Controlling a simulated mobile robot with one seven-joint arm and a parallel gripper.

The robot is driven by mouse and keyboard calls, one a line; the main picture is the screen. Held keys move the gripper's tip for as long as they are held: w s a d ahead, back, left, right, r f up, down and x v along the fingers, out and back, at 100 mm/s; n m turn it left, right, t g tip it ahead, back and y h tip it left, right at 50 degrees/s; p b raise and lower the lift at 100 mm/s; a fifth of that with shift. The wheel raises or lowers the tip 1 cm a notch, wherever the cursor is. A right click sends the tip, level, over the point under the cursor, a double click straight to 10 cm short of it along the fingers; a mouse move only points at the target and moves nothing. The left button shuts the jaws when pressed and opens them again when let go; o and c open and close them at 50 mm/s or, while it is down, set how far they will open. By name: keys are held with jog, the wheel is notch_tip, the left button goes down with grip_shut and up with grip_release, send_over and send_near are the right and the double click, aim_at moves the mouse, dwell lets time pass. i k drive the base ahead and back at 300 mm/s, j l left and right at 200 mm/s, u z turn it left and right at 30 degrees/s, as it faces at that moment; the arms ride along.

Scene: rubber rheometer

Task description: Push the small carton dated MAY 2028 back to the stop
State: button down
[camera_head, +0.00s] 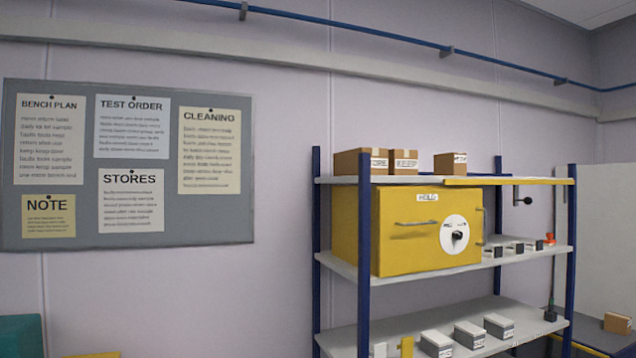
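No date label is readable, so I cannot tell which carton is dated MAY 2028. Several small grey cartons with white labels stand in a row on the lower shelf (393,330): one in front (436,343), one in the middle (469,335) and one further right (498,326). Small dark boxes with pale labels (516,249) stand on the middle shelf. Brown cartons on the top shelf include one marked KEEP (404,162) and a smaller one at right (450,164). I cannot make out a stop. My gripper is not in view.
A yellow cabinet (400,245) marked HOLD, with a round dial, fills the left of the middle shelf. Blue posts (364,262) frame the rack. A white and a yellow upright piece (407,347) stand left of the grey cartons. A brown box (617,323) lies far right.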

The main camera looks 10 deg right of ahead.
aim_at(452, 164)
jog(key=z, duration=0.95)
jog(key=i+l, duration=0.2)
jog(key=i, duration=0.2)
jog(key=i+l+z, duration=0.1)
jog(key=i, duration=0.35)
jog(key=l, duration=0.1)
